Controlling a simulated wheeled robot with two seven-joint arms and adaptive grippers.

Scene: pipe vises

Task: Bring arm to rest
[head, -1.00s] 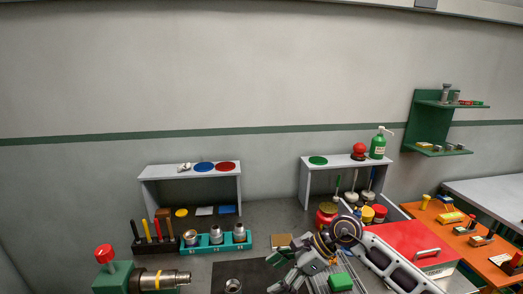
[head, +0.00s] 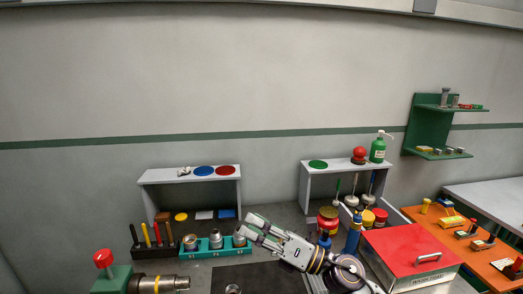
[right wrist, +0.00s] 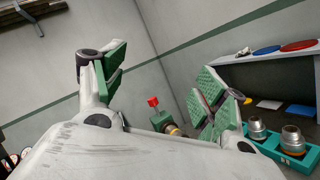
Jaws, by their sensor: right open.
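My right gripper (head: 252,228) is in the lower middle of the head view, pointing left above the bench beside the teal holder. Its jaws are open and empty. The right wrist view shows its two green-padded fingers (right wrist: 160,88) spread apart, with wall and bench between and beyond them. My right arm (head: 325,262) reaches in from the lower right. My left gripper is in neither view.
A green vise (head: 112,279) with a red knob holds a metal pipe (head: 165,284) at lower left. A teal holder (head: 215,250) carries metal fittings near my fingertips. A red-lidded toolbox (head: 400,248) stands right of my arm. A dark mat (head: 200,277) lies on the bench.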

